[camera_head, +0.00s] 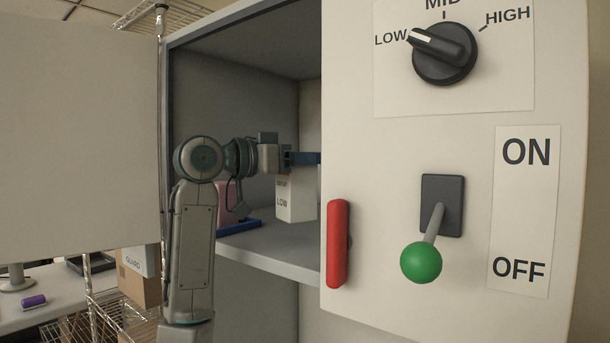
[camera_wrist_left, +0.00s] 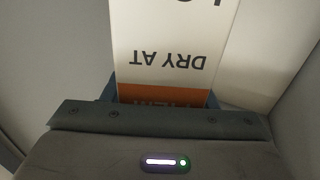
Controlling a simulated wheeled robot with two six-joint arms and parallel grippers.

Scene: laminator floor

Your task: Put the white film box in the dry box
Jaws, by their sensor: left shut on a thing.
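The white film box (camera_head: 297,205), marked LOW, is inside the open grey cabinet, which looks like the dry box (camera_head: 270,262). My left gripper (camera_head: 303,158) reaches in from the left and is shut on the top of the box. The box hangs upright at or just above the shelf; I cannot tell if its bottom touches. In the left wrist view the box (camera_wrist_left: 175,40) shows DRY AT upside down and an orange band, close against the gripper (camera_wrist_left: 160,98). The front panel's edge hides what lies to the right of the box. My right gripper is not in view.
A pink item (camera_head: 229,203) in a blue tray (camera_head: 240,227) stands on the shelf left of the box. The front panel (camera_head: 390,170) carries a dial (camera_head: 444,54) at LOW, a red handle (camera_head: 337,245) and a green-knobbed lever (camera_head: 421,261). A pale panel (camera_head: 75,130) fills the left.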

